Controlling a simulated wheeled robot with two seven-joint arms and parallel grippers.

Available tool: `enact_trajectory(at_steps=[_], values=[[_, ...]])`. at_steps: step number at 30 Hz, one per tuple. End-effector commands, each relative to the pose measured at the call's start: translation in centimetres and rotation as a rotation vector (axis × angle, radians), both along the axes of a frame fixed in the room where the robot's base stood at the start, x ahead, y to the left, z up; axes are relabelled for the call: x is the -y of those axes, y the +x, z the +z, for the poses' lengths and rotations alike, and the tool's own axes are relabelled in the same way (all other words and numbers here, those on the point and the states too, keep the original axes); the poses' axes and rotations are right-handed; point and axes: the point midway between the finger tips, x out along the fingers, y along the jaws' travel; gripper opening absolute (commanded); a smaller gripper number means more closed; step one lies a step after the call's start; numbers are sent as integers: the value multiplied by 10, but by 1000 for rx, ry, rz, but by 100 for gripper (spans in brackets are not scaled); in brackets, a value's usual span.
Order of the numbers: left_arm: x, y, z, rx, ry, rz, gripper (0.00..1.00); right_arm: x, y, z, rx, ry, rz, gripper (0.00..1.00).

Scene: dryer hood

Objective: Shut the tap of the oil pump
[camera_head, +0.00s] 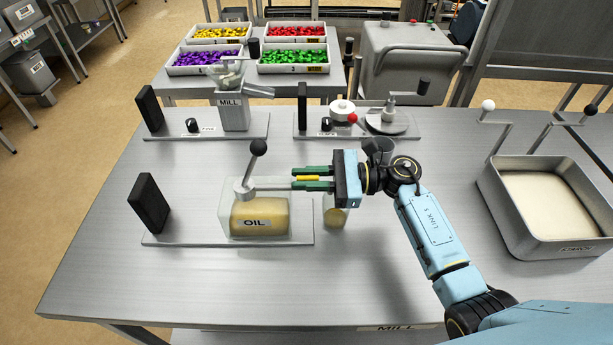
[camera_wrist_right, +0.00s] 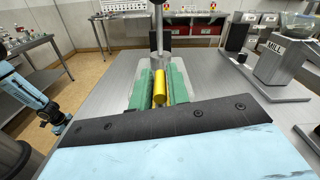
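The oil pump (camera_head: 258,222) is a clear tank of yellowish oil labelled OIL, on a base plate. Its lever with a black ball knob (camera_head: 258,147) rises from the top, and a grey spout (camera_head: 268,187) runs right toward my gripper. My right gripper (camera_head: 293,178) has green fingers, close together on either side of a yellow bar (camera_head: 308,178), which looks like the tap handle. A glass jar with some oil (camera_head: 336,216) stands under the gripper, partly hidden.
A mill (camera_head: 233,110) and a turntable device (camera_head: 388,122) stand on plates behind. A grey tray with white contents (camera_head: 557,247) stands at the right. Bins of coloured pieces (camera_head: 293,57) are on a farther table. The table front is clear.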

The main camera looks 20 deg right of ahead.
Motion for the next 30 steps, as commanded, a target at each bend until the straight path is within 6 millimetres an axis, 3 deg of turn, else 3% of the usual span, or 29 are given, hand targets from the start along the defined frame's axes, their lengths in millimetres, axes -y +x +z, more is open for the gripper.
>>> enact_trajectory(at_steps=[4,16,30], values=[[0,0,0,0,0,0,49,0,0,0,0,0,0,0],[0,0,0,0,0,0,49,0,-1,0,2,-1,-54,0],[0,0,7,0,0,0,49,0,-1,2,2,1,-421,0]])
